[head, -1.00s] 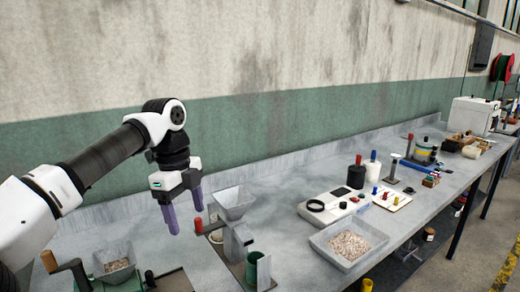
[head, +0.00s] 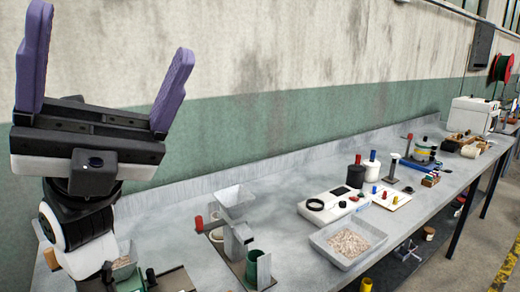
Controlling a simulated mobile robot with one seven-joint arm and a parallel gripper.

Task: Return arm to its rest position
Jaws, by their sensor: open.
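My gripper (head: 108,92) is raised at the upper left of the head view, close to the camera. Its two purple fingers point upward and stand wide apart, with nothing between them. The fingers show against the wall, and the black and white gripper body sits below them. My white and black arm (head: 80,225) is folded beneath it and hides part of the bench's left end.
A grey bench (head: 290,185) runs along the wall. A hopper mill (head: 236,225) with a red knob and a green cup (head: 258,268) stand right of my arm. A grain tray (head: 347,243) lies farther right. A partly hidden grain hopper (head: 124,262) is beside my arm.

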